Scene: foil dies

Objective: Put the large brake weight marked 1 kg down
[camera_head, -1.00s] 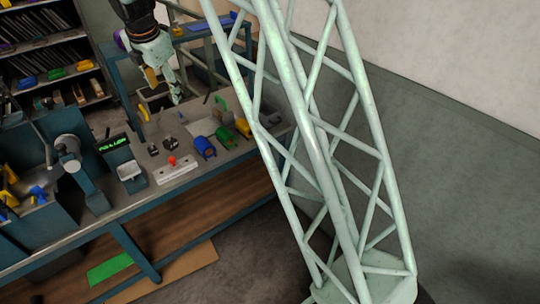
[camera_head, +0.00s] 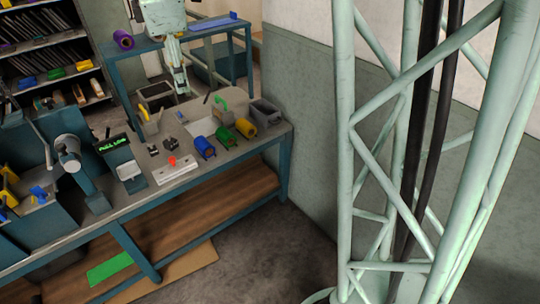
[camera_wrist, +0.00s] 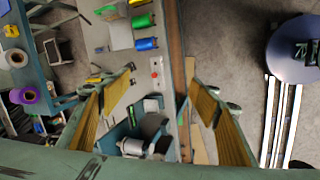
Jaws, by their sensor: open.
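My gripper (camera_head: 181,84) hangs over the back part of the bench in the head view, its fingers pointing down. In the wrist view its two yellow-padded fingers (camera_wrist: 160,100) stand wide apart with nothing between them. Two small dark pieces, one at the left (camera_head: 153,149) and one at the right (camera_head: 171,144), stand on the bench behind the white panel with the red button. They may be brake weights. They are too small for me to read a 1 kg mark or tell which is large. My gripper is apart from both.
The bench (camera_head: 240,146) also bears blue (camera_head: 204,147), green (camera_head: 224,138) and yellow (camera_head: 245,128) spools, a grey bin (camera_head: 265,113), a button panel (camera_head: 175,170) and a scale-like device with a green display (camera_head: 113,144). A purple roll (camera_head: 123,39) lies on the rear table.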

